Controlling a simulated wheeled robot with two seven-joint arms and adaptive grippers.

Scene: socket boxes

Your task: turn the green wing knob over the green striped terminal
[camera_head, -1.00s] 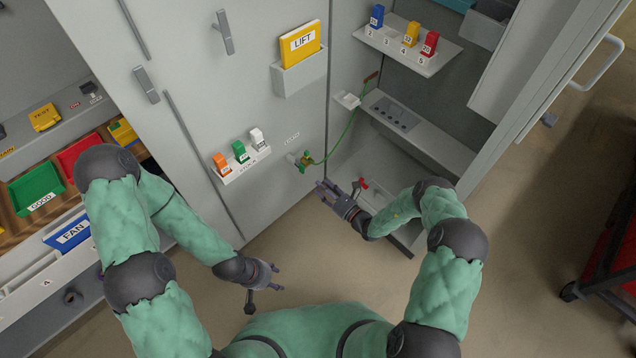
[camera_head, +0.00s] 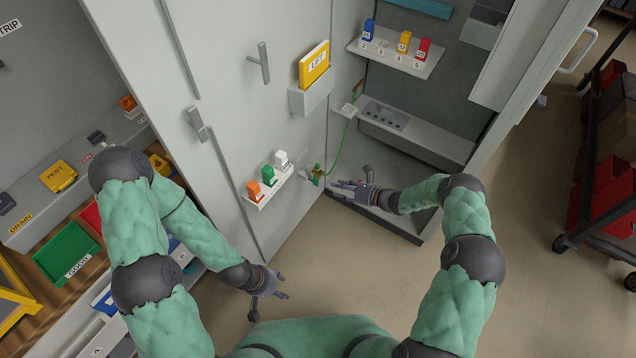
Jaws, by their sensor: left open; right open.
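A small green and yellow fitting (camera_head: 317,173) sits on the cabinet door edge with a green cable (camera_head: 342,145) running up from it into the cabinet. I cannot tell a wing knob or a striped terminal apart at this size. My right gripper (camera_head: 351,179) is open and empty in front of the lower cabinet opening, just right of the green fitting and apart from it. It hides part of the cabinet's lower inside. My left gripper (camera_head: 269,303) is open and empty, low over the floor in front of the door.
A white rack (camera_head: 262,202) with orange, green and white blocks is on the door, below a yellow LIFT binder (camera_head: 314,65). Inside the cabinet are a numbered shelf (camera_head: 410,66) and a grey shelf (camera_head: 440,147). A cart (camera_head: 600,225) stands at right. The floor between is clear.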

